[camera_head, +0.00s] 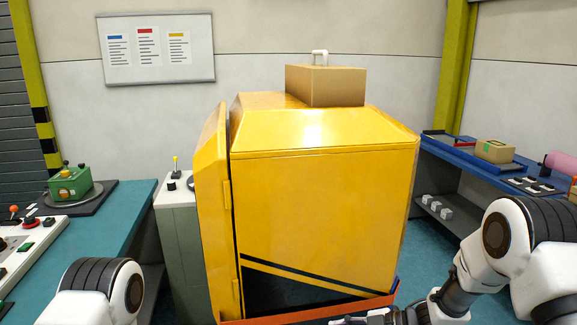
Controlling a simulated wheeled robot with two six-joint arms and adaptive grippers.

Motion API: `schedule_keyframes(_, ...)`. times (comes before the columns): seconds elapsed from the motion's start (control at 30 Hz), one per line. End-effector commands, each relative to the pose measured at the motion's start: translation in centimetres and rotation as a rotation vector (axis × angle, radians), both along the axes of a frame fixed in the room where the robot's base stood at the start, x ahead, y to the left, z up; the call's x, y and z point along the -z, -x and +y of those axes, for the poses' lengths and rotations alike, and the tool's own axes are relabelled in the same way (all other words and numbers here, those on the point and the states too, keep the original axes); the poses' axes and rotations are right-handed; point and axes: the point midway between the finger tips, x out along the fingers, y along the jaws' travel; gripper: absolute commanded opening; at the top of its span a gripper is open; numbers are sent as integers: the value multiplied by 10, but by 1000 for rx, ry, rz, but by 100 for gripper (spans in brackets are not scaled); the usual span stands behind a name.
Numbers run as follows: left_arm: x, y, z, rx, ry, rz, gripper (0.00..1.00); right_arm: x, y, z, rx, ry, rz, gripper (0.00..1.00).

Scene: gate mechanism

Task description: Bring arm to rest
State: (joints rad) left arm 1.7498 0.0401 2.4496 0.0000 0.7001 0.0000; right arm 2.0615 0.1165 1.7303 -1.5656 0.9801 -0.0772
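My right arm (497,238) comes in from the right and bends down to the bottom edge. Part of its gripper (374,318) shows at the bottom, in front of the yellow cabinet's base. Its fingertips are mostly cut off, so I cannot tell if it is open or shut or whether it touches anything. My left arm (102,290) shows only as a white and black joint at the bottom left. Its gripper is out of view. The large yellow cabinet (325,205) stands in the middle, with its door (212,215) standing ajar on the left side.
A cardboard box (325,86) with a white handle sits on the cabinet. At left are a teal bench (118,212), a green control box (70,183) and a joystick pedestal (175,215). At right is a blue shelf (450,149) with a small carton (495,151). Teal floor shows between them.

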Motion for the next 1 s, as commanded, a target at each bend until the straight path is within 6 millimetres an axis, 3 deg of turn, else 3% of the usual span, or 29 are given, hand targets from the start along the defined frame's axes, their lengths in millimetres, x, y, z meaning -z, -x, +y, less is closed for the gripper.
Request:
schedule_keyframes(0.03,11,0,0,0,0,0,39,52,27,3,101,-15,139,38)
schedule_keyframes(0.1,18,0,0,0,0,0,39,107,64,-1,272,-17,327,38)
schedule_keyframes(0.2,26,0,0,0,0,0,39,175,127,-16,538,33,589,38)
schedule_keyframes(0.27,30,0,0,0,0,0,39,207,172,-31,712,93,738,38)
schedule_keyframes(0.3,32,0,0,0,0,0,39,223,204,-44,833,145,831,38)
schedule_keyframes(0.33,33,0,0,0,0,0,39,230,227,-55,926,189,894,38)
schedule_keyframes(0.4,31,0,0,0,0,0,39,232,274,-84,1150,293,1008,38)
schedule_keyframes(0.53,30,0,0,0,0,0,39,223,326,-123,1449,424,1106,38)
schedule_keyframes(1.0,30,0,0,0,0,0,39,223,328,-125,1464,429,1110,38)
